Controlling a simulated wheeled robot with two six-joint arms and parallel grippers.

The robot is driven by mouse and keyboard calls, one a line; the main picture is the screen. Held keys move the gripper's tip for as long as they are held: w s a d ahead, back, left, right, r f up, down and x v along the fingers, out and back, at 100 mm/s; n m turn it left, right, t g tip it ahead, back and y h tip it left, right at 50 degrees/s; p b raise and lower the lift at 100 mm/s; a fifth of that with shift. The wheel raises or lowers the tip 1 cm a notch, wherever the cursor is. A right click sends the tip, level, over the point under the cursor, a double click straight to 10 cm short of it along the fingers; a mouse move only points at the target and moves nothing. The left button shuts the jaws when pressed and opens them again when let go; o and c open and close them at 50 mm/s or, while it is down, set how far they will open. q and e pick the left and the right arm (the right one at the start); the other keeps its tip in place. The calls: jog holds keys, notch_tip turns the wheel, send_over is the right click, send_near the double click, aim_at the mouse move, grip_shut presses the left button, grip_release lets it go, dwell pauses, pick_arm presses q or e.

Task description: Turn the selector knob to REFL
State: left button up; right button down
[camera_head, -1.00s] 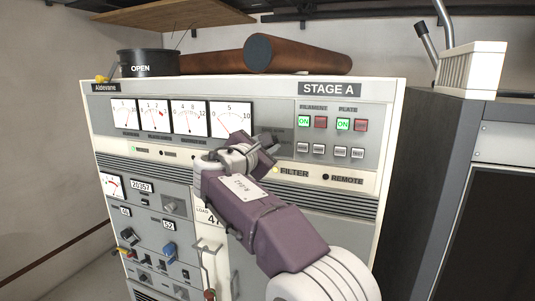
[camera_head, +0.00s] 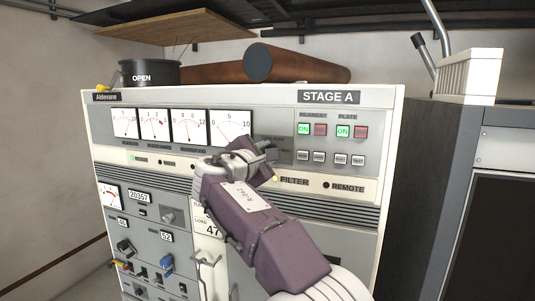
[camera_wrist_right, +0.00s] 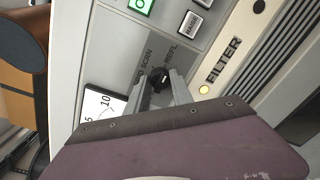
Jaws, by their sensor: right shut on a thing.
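The selector knob (camera_wrist_right: 160,79) is small and black, on the grey panel of the Stage A rack (camera_head: 276,117). My right gripper (camera_wrist_right: 165,88) has its two fingers closed on either side of the knob. The REFL label (camera_wrist_right: 174,50) is printed beside the knob, and a label ending in SCRN (camera_wrist_right: 145,66) is next to it. The knob's pointer is too small to read. In the head view my right gripper (camera_head: 266,150) is at the panel right of the meters, and it hides the knob. My left gripper is not in view.
Lit green buttons (camera_head: 304,129) and grey push buttons (camera_head: 303,156) are close right of my gripper. The FILTER lamp (camera_head: 275,179) is just below. Meters (camera_head: 231,126) line the left. Rolls (camera_head: 258,62) and a black OPEN tin (camera_head: 149,74) lie on top.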

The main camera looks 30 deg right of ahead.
jog(key=c, duration=1.1)
grip_release()
jog(key=b+v, duration=0.3)
jog(key=v, duration=0.6)
